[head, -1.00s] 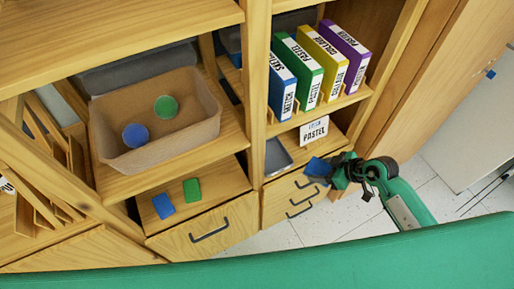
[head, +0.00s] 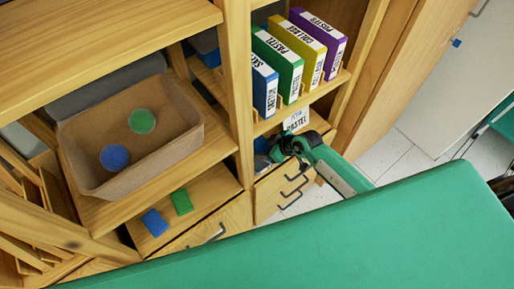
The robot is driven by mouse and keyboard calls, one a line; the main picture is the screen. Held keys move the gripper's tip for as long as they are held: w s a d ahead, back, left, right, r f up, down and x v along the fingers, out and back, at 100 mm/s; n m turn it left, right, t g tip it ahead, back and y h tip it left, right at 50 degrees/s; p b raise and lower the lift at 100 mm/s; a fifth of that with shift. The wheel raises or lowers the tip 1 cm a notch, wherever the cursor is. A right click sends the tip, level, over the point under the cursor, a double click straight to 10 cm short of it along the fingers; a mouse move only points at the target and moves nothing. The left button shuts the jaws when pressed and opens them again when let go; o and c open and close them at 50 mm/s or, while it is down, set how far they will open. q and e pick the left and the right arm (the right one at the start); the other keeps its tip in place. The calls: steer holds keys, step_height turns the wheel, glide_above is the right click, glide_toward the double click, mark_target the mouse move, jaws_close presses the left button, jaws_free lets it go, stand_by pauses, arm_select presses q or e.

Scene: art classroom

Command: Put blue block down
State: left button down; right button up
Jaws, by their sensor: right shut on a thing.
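My right gripper (head: 276,150) is shut on a blue block (head: 262,145), which is partly hidden by the gripper. It holds the block at the opening of the lower right compartment, just above the drawers (head: 288,183). I cannot tell whether the block touches the shelf surface. Another blue block (head: 155,222) and a green block (head: 181,202) lie apart on the lower left shelf (head: 213,187). My left gripper is not in view.
A brown bin (head: 185,143) above holds a blue round thing (head: 115,157) and a green one (head: 142,121). Several box files (head: 290,65) stand above my right gripper, with a "Pastel" label (head: 296,120) below them. A wooden upright (head: 238,90) divides the compartments.

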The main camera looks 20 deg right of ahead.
mark_target(257, 149)
steer(key=shift+w+a, duration=0.95)
steer(key=shift+w, duration=0.1)
steer(key=f, duration=0.3)
steer(key=shift+w+a, duration=0.2)
steer(key=shift+f, duration=0.25)
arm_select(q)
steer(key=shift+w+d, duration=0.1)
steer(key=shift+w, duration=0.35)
arm_select(e)
steer(key=o, duration=0.8)
steer(key=shift+f, duration=0.15)
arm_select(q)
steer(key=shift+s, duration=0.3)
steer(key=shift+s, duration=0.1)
